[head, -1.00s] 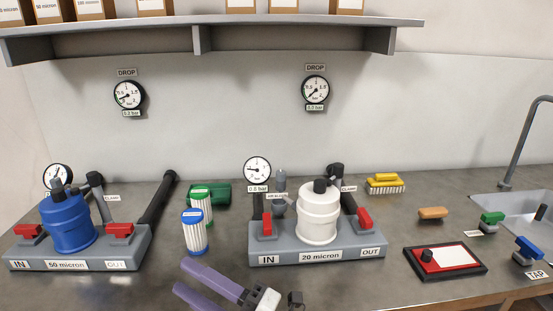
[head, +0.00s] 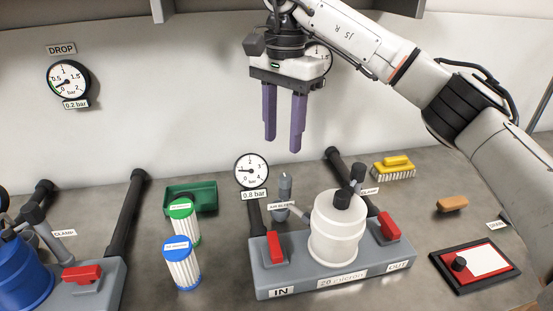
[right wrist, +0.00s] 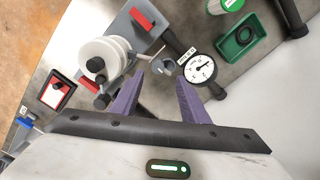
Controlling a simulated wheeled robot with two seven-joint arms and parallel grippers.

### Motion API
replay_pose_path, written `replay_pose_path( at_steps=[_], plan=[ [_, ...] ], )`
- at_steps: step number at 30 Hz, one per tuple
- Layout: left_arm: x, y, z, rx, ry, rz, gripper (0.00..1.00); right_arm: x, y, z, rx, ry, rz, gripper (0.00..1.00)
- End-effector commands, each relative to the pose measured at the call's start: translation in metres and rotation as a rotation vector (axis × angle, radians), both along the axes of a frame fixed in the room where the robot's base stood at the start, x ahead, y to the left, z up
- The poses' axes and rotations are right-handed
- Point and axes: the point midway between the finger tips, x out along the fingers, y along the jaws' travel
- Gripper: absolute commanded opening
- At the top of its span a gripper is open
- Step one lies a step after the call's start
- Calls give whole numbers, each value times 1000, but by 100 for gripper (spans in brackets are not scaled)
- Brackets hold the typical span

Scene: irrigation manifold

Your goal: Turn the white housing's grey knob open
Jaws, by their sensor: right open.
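The white housing (head: 335,232) stands upright on a grey base labelled 20 micron. The grey knob (head: 285,186), by a label that seems to read AIR BLEED, is behind and left of the housing. It also shows in the right wrist view (right wrist: 164,67), just beyond the fingertips. My right gripper (head: 283,148) hangs from above with its purple fingers pointing down, apart and empty. In the head view its tips appear above the knob, not touching it. It also shows in the right wrist view (right wrist: 160,80). My left gripper is in no current view.
A pressure gauge (head: 251,171) stands close left of the knob. Red handles (head: 274,248) sit on the base. Blue and green-topped cartridges (head: 181,265) and a green tray (head: 203,198) are to the left. A yellow brush (head: 394,168) and red-and-white board (head: 474,268) are to the right.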

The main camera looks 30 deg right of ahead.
Motion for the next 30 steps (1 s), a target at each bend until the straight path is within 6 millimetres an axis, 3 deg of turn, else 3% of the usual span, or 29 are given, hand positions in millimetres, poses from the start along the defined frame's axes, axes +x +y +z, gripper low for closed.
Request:
replay_pose_path(
  at_steps=[4,18,30],
  plan=[
    [-1,0,-2,0,2,0,31,-1,-8,-6,-26,1,-3,41],
    [-3,-1,-1,-1,4,-2,31,-1,-7,-84,-20,0,-3,41],
    [-3,-1,0,-2,3,-2,31,-1,-6,-97,-20,-2,-3,41]
  ],
)
